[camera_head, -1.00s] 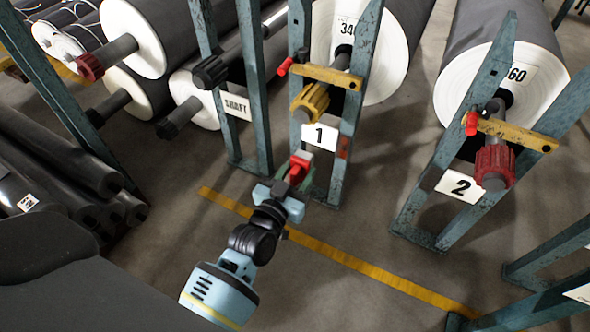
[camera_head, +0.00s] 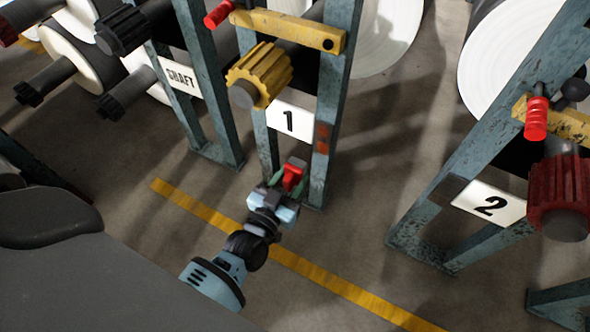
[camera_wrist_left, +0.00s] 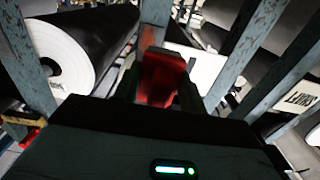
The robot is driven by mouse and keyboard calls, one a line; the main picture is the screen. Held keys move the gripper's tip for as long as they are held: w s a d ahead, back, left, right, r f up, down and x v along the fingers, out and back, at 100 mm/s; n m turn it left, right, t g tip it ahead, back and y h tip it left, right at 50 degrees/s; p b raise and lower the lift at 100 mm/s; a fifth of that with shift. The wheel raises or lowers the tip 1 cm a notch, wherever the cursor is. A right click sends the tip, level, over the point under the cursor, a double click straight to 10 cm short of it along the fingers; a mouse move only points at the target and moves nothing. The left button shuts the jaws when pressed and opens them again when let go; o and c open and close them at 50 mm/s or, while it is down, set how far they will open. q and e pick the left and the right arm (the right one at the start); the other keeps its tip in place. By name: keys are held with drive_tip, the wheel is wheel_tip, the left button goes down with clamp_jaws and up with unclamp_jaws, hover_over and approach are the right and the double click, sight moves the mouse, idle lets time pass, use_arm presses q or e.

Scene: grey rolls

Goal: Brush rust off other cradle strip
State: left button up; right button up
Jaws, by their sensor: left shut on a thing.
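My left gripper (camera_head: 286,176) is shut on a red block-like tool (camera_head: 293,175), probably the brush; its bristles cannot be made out. The tool also shows between the fingers in the left wrist view (camera_wrist_left: 163,77). The gripper is in front of stand 1 (camera_head: 343,90), below its "1" plate (camera_head: 289,120). A rust-brown patch (camera_head: 321,138) is on the stand's right post, above and right of the tool, apart from it in the picture. I cannot tell which surface is the cradle strip. My right gripper is out of view.
Stand 2 (camera_head: 425,215), with a red ribbed knob (camera_head: 560,195), is at the right. A yellow knob (camera_head: 258,75) and yellow bar (camera_head: 290,30) project from stand 1. A yellow floor line (camera_head: 340,285) crosses bare floor between the stands and me.

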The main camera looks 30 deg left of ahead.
use_arm(q)
drive_tip(key=shift+w+f, duration=0.15)
drive_tip(key=shift+f, duration=0.05)
drive_tip(key=shift+r, duration=0.1)
drive_tip(key=shift+w+b, duration=0.4)
drive_tip(key=shift+w, duration=0.2)
drive_tip(key=w+b, duration=0.1)
drive_tip(key=w, duration=0.1)
drive_tip(key=shift+w, duration=0.3)
drive_tip(key=shift+w+d+b, duration=0.1)
drive_tip(key=shift+w+b, duration=0.55)
drive_tip(key=shift+w, duration=0.4)
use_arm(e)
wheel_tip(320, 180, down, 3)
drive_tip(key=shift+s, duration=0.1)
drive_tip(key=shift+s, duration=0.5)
use_arm(q)
drive_tip(key=shift+w, duration=0.65)
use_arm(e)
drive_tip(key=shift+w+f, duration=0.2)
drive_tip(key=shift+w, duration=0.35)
